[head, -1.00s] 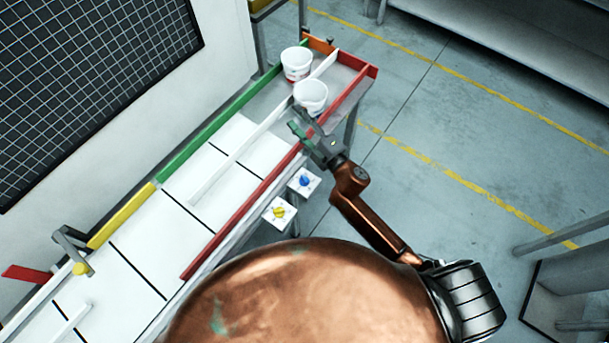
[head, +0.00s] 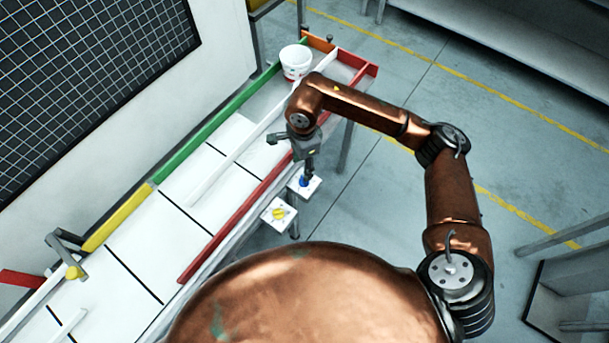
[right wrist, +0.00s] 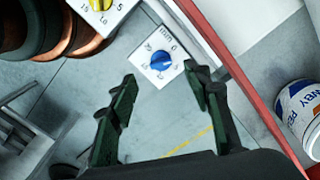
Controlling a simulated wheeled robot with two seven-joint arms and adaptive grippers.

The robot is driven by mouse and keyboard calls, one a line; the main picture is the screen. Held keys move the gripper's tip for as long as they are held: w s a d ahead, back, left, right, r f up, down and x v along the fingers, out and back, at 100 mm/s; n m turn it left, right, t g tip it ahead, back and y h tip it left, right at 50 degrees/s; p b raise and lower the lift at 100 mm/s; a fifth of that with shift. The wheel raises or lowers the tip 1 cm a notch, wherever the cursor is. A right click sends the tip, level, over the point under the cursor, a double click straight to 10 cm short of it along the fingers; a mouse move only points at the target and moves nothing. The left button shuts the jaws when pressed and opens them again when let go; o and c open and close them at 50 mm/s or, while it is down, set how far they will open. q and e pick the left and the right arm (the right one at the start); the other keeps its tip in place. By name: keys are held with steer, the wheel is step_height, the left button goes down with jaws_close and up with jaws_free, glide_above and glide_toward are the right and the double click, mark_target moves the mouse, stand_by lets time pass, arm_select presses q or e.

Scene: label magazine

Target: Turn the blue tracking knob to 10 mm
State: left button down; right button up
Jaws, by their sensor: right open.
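The blue knob (head: 304,182) sits on a small white dial plate beside the red rail of the conveyor. In the right wrist view the blue knob (right wrist: 161,61) is clear, on a plate with "mm", a 0 and other small numbers; I cannot read its setting surely. My right gripper (head: 305,166) points down over this plate and partly covers it in the head view. In the right wrist view its fingers (right wrist: 160,76) are open and empty, with the knob framed between their tips, apparently apart from it. My left gripper is not in view.
A yellow knob (head: 278,213) on a similar plate stands close by, toward my base. The red rail (head: 235,218) runs along the dials. A white bucket (head: 296,61) stands at the conveyor's far end; a labelled bucket (right wrist: 303,108) shows in the right wrist view.

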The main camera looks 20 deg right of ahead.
steer(key=shift+d+f, duration=0.3)
step_height(320, 180, down, 7)
steer(key=shift+f, duration=0.1)
steer(key=shift+w, duration=0.1)
steer(key=shift+c, duration=0.7)
steer(key=c, duration=1)
